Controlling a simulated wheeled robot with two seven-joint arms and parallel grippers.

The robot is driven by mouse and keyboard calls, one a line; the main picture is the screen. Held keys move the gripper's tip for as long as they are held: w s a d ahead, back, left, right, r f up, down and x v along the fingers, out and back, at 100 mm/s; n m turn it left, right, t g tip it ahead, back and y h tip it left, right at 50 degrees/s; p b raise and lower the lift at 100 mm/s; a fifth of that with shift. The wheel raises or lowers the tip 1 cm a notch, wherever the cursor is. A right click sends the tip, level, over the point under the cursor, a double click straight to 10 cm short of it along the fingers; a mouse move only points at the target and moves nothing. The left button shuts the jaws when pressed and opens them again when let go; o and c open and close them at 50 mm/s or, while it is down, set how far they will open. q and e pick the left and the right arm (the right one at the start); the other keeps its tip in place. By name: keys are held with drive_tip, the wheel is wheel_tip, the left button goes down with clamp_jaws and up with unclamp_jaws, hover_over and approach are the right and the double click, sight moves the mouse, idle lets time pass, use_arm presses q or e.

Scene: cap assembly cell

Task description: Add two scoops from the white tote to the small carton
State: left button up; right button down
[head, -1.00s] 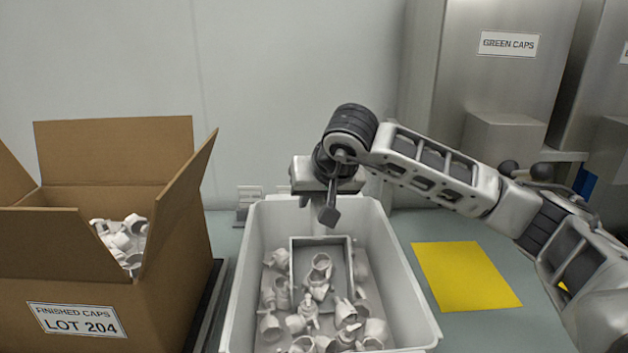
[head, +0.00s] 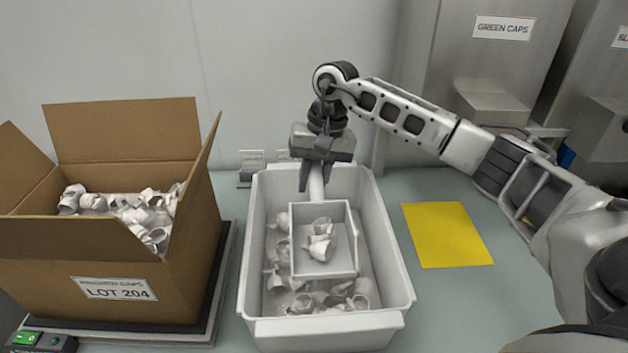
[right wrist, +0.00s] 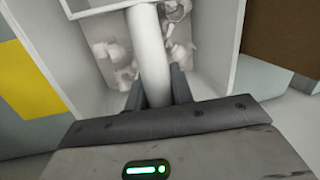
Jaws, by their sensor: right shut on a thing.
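The white tote (head: 257,245) stands in the middle of the table with several white caps (head: 325,298) in it. A square, pale scoop (head: 346,258) with a white handle is within the tote's outline and carries a few caps (head: 320,245). My right gripper (head: 316,184) points down over the tote's far part and is shut on the scoop's handle. In the right wrist view the handle (right wrist: 148,50) runs between the two fingers (right wrist: 153,92). An open brown carton (head: 190,270), labelled Finished Caps Lot 204, stands at left with white caps inside. My left gripper is not in view.
The carton rests on a scale-like platform (head: 190,335) with a green-lit display (head: 27,339). A yellow sheet (head: 447,235) lies flat right of the tote. Steel dispensers (head: 480,60) stand at the back right. Small label stands (head: 251,162) are behind the tote.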

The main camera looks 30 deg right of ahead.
drive_tip(key=shift+g, duration=0.4)
drive_tip(key=w+r+p, duration=0.1)
drive_tip(key=r, duration=0.1)
drive_tip(key=w+d+r+p, duration=0.1)
drive_tip(key=r, duration=0.2)
drive_tip(key=w+d+r+p, duration=0.1)
drive_tip(key=w+r, duration=0.1)
drive_tip(key=shift+d+r, duration=0.1)
drive_tip(key=shift+r, duration=0.25)
idle(0.6)
